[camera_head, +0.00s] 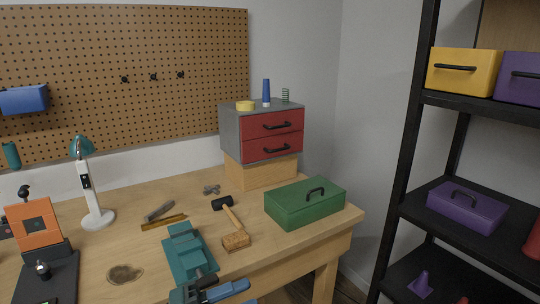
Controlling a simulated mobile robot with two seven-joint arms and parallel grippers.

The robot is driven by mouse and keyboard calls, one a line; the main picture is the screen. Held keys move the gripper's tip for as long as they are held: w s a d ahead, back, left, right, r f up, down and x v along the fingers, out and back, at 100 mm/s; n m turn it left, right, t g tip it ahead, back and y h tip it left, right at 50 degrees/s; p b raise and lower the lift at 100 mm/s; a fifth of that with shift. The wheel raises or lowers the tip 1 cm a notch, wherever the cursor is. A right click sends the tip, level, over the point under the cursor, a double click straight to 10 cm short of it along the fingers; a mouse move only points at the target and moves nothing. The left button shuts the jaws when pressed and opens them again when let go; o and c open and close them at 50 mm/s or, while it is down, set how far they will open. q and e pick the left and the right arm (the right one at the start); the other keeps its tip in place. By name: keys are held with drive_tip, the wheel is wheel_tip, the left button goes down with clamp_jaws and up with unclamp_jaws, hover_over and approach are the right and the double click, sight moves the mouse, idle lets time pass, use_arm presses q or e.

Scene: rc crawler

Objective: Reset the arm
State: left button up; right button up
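Neither of my arms nor grippers shows in the head view, so their pose and finger state are hidden. The wooden workbench (120,251) fills the lower left and middle of the view. A teal vise-like tool (188,252) is at its front. A blue and dark object (220,291) is beside the vise at the bottom edge, partly cut off.
A mallet (233,220) and a green toolbox (305,203) lie on the bench. A red-drawer cabinet (271,134) stands behind them on a wooden block. A white lamp (92,193) and an orange device (36,229) stand left. A black shelf (401,150) rises right.

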use_arm(q)
drive_tip(key=s+a+f+n+t+y, duration=0.1)
drive_tip(key=s+a+f+n+y, duration=0.2)
drive_tip(key=f+n, duration=0.4)
drive_tip(key=s+a+f+n+t+y, duration=0.1)
drive_tip(key=s+a+f+n+y, duration=0.1)
drive_tip(key=s+f+n+y, duration=0.4)
drive_tip(key=s+a+f+n+t+y, duration=0.2)
drive_tip(key=f+n+y, duration=0.5)
drive_tip(key=n, duration=0.7)
wheel_tip(320, 180, down, 2)
drive_tip(key=s+a, duration=0.1)
drive_tip(key=s, duration=0.1)
drive_tip(key=shift+s+a+n+p, duration=0.3)
drive_tip(key=shift+s, duration=0.05)
drive_tip(key=shift+f, duration=0.1)
